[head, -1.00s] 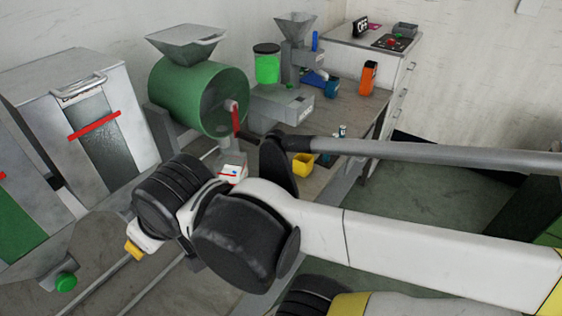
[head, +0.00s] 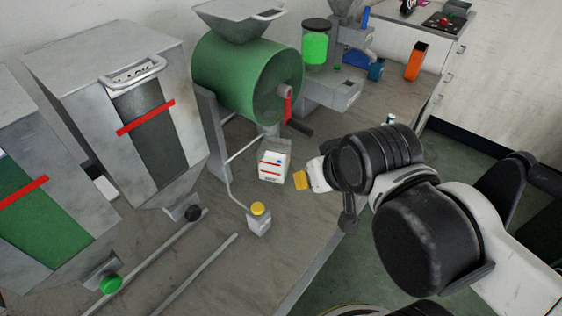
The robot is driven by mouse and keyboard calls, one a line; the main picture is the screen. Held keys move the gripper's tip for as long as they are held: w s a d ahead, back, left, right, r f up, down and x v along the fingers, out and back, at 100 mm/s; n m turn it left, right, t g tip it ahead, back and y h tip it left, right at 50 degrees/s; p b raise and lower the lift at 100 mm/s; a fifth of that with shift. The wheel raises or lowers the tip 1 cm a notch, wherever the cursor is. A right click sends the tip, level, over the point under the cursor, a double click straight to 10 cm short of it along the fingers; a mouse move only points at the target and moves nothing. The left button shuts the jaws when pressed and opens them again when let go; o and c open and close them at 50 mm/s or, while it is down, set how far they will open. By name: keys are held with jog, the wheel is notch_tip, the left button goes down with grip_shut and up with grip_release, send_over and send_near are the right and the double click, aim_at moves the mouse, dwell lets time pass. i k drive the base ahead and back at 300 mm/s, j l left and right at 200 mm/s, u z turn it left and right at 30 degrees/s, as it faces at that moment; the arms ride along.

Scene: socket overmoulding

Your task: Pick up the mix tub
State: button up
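The end of my arm, with my gripper (head: 308,178), is just right of the tub in the picture. It shows a white part and a yellow tip. The gap between them looks small, but depth is hard to judge. The fingers cannot be made out, and nothing is seen held.
The green drum (head: 247,77) with a red-handled crank overhangs behind the tub. Grey hoppers (head: 130,110) line the left. Two rails (head: 160,262) cross the bench. Its front edge is clear at lower middle.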

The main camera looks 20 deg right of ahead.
aim_at(273, 155)
jog(key=u, duration=2.25)
jog(key=z, duration=2.25)
jog(key=l+u, duration=0.3)
jog(key=k+l+u, duration=0.1)
jog(key=l+u, duration=0.15)
jog(key=l, duration=0.25)
jog(key=k+l+u, duration=0.1)
jog(key=l+u, duration=0.2)
jog(key=k+l+u, duration=0.25)
jog(key=l, duration=0.2)
jog(key=k+l+u, duration=0.1)
jog(key=l+u, duration=0.45)
jog(key=i, duration=0.3)
